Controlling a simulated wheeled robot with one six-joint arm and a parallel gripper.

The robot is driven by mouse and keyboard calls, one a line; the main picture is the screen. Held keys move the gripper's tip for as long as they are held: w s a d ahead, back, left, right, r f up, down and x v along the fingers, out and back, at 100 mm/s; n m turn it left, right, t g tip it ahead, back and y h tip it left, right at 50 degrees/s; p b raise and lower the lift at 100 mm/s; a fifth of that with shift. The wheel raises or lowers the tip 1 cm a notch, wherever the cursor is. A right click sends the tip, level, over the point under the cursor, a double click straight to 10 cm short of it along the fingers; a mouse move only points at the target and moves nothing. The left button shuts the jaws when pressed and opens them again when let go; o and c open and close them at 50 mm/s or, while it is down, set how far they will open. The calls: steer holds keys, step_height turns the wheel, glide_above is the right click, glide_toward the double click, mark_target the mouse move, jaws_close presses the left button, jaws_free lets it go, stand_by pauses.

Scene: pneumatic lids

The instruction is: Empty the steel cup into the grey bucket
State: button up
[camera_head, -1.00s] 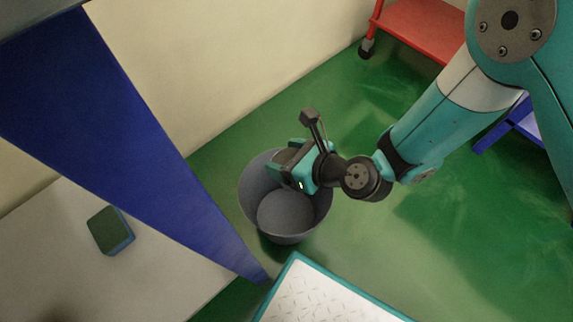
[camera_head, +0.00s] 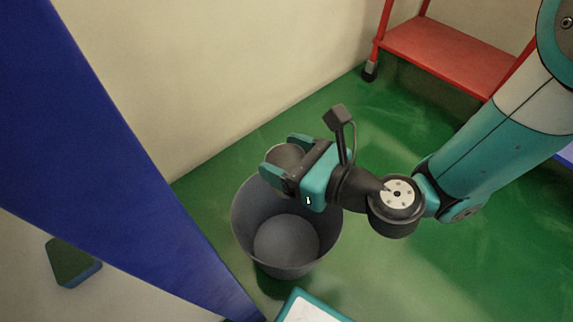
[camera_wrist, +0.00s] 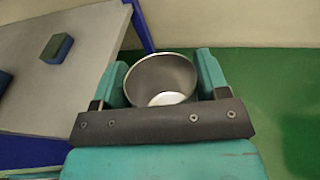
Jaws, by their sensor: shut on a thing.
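The steel cup (camera_head: 286,156) is between the fingers of my gripper (camera_head: 283,158), which is shut on it. In the wrist view the cup (camera_wrist: 150,72) shows its round open mouth, with a bright patch low inside. I cannot tell whether that patch is contents or shine. The grey bucket (camera_head: 246,222) stands on the green floor in the head view. My gripper and the cup overlap its far rim from above. The visible part of the bucket's bottom looks bare. In the wrist view the bucket is not seen.
A blue post (camera_head: 110,130) rises left of the bucket. A pale tabletop (camera_wrist: 95,35) with a green-and-blue sponge (camera_head: 72,262) lies beyond it. A red shelf cart (camera_head: 450,55) stands at the back right. A white-topped, teal-edged platform (camera_head: 305,312) is in front. Green floor is open right of the bucket.

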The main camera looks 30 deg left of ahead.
steer(key=shift+w+d+r+y+b, duration=0.1)
steer(key=shift+d+y+b, duration=0.2)
steer(key=shift+d+b, duration=0.1)
steer(key=shift+a+r+b, duration=0.1)
steer(key=shift+r+b, duration=0.05)
steer(key=shift+b, duration=0.25)
steer(key=shift+a+b, duration=0.15)
steer(key=shift+b, duration=0.3)
steer(key=shift+r+y+b, duration=0.2)
steer(key=shift+y+b, duration=0.1)
steer(key=shift+b, duration=0.1)
steer(key=shift+r+b, duration=0.15)
steer(key=shift+b, duration=0.75)
steer(key=shift+r+y+b, duration=0.25)
steer(key=shift+y+b, duration=0.25)
steer(key=shift+b, duration=0.55)
steer(key=shift+r+b, duration=0.35)
